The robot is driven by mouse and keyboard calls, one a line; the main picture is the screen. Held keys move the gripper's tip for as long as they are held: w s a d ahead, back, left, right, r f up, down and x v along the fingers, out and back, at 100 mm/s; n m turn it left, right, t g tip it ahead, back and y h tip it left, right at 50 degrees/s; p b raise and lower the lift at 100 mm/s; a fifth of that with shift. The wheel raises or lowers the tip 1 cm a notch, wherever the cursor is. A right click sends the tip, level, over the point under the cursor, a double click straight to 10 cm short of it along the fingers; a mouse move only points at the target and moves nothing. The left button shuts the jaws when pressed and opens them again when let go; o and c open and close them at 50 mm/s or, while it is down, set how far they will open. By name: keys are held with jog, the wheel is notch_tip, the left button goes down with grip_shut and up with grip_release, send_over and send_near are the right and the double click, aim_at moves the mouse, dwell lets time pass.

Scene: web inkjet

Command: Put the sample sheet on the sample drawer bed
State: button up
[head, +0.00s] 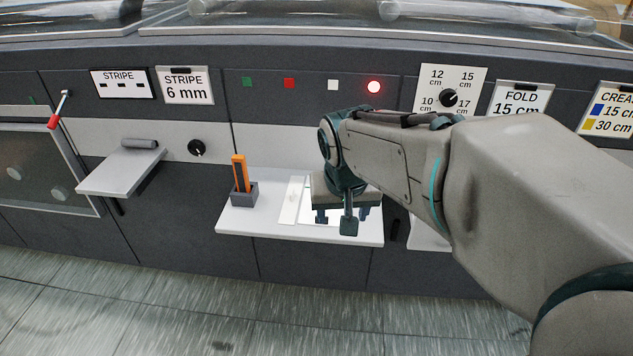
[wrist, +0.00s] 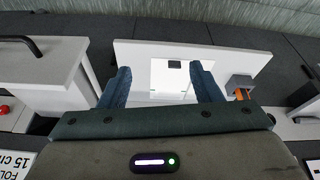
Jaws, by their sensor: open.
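A bright white sheet (head: 334,216), which I take as the sample sheet, lies on a white shelf (head: 260,226) in the middle of the machine front. My gripper (head: 342,217) is above it, pointing down, and hides part of it. In the wrist view the sheet (wrist: 170,82) shows between the two open, empty fingers of my gripper (wrist: 160,70), with a small dark mark near one edge. A white drawer-like box (wrist: 35,72) with a dark handle stands left in the wrist view. My arm mostly hides it in the head view (head: 425,238); I cannot confirm it is the sample drawer.
An orange tool (head: 240,172) stands in a dark holder (head: 243,195) on the shelf's left end, beside a pale strip (head: 289,201). A grey shelf (head: 120,172) juts out further left. Knobs, buttons and signs line the panel. The floor in front is clear.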

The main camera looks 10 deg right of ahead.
jog(key=w+a+f+m+b, duration=0.15)
jog(key=w+f+b, duration=0.4)
jog(key=w, duration=0.65)
send_near(307, 216)
jog(key=shift+m+t+h, duration=0.25)
jog(key=shift+t+h, duration=0.05)
jog(key=shift+t, duration=0.1)
jog(key=s+d, duration=0.1)
jog(key=s, duration=0.1)
jog(key=s+d, duration=0.2)
jog(key=shift+d+f, duration=0.15)
jog(key=shift+f, duration=0.05)
jog(key=shift+w+x, duration=0.15)
jog(key=shift+x, duration=1.45)
jog(key=shift+w+x, duration=0.2)
jog(key=shift+x, duration=1.35)
jog(key=shift+r, duration=0.15)
jog(key=c, duration=1.1)
